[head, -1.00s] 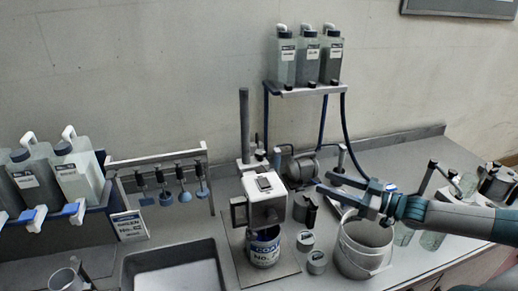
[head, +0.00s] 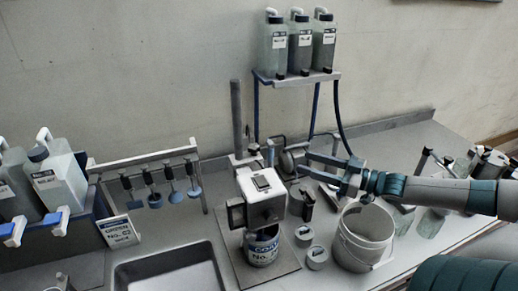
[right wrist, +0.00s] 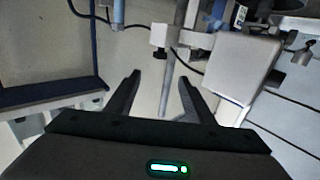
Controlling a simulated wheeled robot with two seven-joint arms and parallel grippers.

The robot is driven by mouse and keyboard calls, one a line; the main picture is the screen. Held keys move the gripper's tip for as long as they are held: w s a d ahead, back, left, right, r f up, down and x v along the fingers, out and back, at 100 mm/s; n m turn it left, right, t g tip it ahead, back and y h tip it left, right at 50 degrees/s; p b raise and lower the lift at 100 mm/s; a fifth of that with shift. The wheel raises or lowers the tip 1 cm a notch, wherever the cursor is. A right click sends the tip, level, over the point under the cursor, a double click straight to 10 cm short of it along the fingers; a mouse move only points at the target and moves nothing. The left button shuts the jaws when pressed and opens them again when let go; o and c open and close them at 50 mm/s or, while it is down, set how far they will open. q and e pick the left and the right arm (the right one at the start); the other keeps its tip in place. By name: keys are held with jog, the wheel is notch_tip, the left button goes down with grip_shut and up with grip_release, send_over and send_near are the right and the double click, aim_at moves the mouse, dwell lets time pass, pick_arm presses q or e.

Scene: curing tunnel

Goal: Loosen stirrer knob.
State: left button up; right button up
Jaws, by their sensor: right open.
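The stirrer has a white motor head (head: 265,194) on an upright grey post (head: 236,118), above a labelled can (head: 262,247). A small dark knob (head: 253,148) shows at the clamp by the post. In the right wrist view the post (right wrist: 170,90) with a clamp and a small dark knob (right wrist: 159,54) lies beyond the fingers. My right gripper (head: 304,161) is open and empty, to the right of the post and apart from it. Its spread fingers also show in the right wrist view (right wrist: 160,76). My left gripper is out of view.
A shelf (head: 300,77) with several bottles stands behind the stirrer. A white bucket (head: 345,243) and small tubs (head: 317,258) stand right of the can. A rack (head: 150,168) of hanging paddles, a sink tray (head: 125,274) and jugs (head: 58,178) are at left.

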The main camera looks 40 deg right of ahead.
jog(key=b, duration=0.2)
send_near(259, 149)
jog(key=shift+w, duration=0.65)
pick_arm(q)
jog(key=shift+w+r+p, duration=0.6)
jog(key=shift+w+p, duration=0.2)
jog(key=shift+p, duration=0.8)
pick_arm(e)
jog(key=shift+x, duration=4.4)
jog(key=shift+a, duration=0.2)
jog(key=c, duration=1)
